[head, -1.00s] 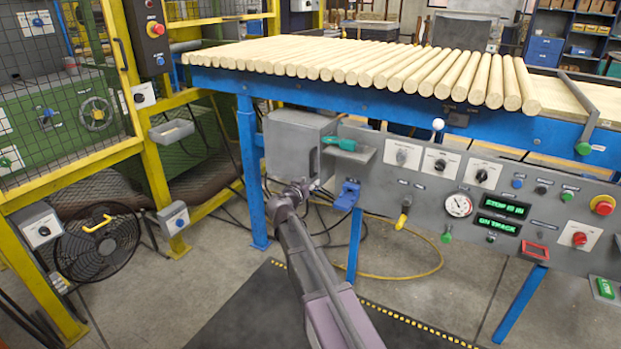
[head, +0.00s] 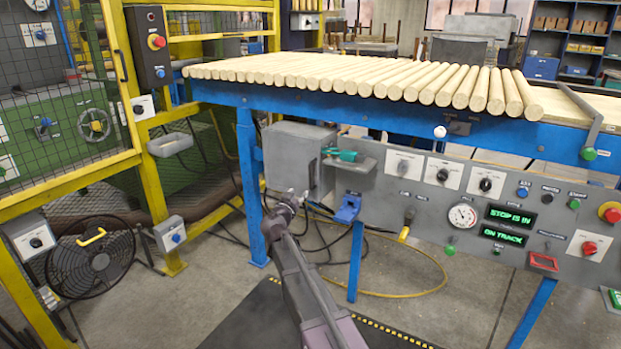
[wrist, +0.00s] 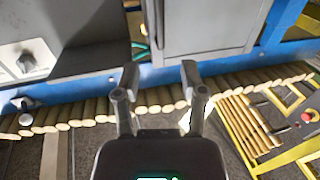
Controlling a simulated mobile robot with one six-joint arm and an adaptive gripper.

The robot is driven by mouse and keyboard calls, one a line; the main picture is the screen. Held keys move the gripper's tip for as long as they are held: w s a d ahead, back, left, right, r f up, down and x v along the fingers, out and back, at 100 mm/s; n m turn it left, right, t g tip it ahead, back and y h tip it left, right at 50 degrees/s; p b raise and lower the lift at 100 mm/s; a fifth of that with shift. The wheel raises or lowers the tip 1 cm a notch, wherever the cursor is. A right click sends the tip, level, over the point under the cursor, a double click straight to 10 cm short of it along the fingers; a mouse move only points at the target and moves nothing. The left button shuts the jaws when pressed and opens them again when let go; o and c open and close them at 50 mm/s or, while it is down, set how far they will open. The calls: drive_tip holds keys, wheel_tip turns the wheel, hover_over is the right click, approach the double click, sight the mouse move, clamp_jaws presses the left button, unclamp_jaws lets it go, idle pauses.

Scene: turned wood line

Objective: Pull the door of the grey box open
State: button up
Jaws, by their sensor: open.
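The grey box (head: 290,152) hangs under the left end of the blue-framed line in the head view. A small dark upright shape (head: 312,172) shows on its side, too small to identify surely as a handle. The door looks closed. In the wrist view, which looks upside down, the box's grey panel (wrist: 205,25) fills the top middle. My gripper (wrist: 160,74) is open and empty, its two fingers apart, pointing toward the box. In the head view my gripper (head: 297,198) is just below and in front of the box. I cannot tell if it touches.
A teal-handled tool (head: 342,155) lies on a small shelf (head: 358,165) right of the box. A blue holder (head: 347,209) and the control panel (head: 410,213) are further right. Wooden rods (head: 400,82) lie above.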

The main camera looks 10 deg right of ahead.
sight(310, 177)
drive_tip(key=x, duration=1.3)
drive_tip(key=shift+w+d, duration=0.1)
drive_tip(key=shift+w, duration=0.1)
drive_tip(key=shift+c, duration=0.2)
clamp_jaws()
